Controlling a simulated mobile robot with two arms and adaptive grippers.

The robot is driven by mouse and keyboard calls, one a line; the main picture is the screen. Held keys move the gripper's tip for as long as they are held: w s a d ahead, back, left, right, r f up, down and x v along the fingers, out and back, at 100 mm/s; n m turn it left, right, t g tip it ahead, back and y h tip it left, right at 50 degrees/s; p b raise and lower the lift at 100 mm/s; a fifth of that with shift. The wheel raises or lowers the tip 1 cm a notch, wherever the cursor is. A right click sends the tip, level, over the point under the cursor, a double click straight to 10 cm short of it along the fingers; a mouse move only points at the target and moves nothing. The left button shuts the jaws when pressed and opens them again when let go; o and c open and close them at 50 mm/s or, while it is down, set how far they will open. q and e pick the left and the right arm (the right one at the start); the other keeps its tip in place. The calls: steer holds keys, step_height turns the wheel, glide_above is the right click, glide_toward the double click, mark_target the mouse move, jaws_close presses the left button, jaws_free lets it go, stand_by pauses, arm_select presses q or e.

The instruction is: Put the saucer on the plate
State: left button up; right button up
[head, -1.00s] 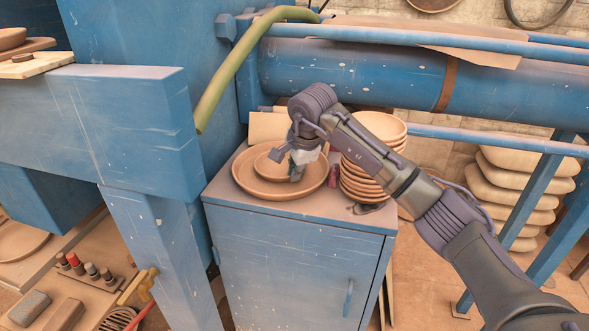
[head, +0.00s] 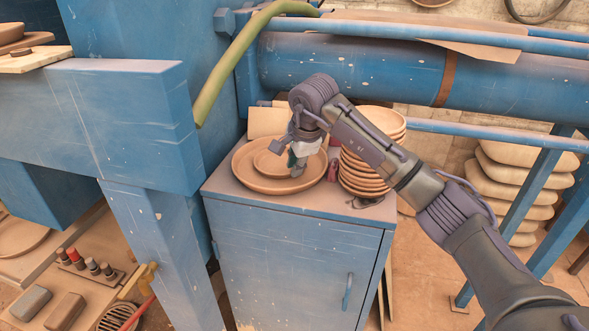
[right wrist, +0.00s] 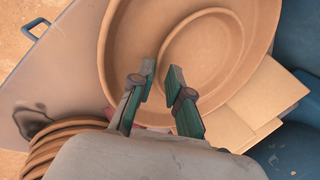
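The plate (head: 246,178), a wide round terracotta dish with a raised rim, lies on top of the blue cabinet in the head view. The saucer (head: 267,162), smaller and the same colour, lies flat inside it, partly hidden by my right gripper (head: 297,170). In the right wrist view the saucer (right wrist: 208,48) sits within the plate rim (right wrist: 112,52). My left gripper is not in view.
A stack of terracotta dishes (head: 362,178) stands just right of the plate on the cabinet (head: 290,260). Pale tiles (head: 266,122) lean behind it. The blue press frame (head: 130,120) rises to the left, with a green hose (head: 228,70) above. A pipe (head: 350,72) runs behind.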

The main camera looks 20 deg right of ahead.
steer(key=b+v, duration=0.2)
steer(key=v, duration=0.8)
steer(key=shift+r, duration=0.25)
steer(key=shift+s, duration=0.15)
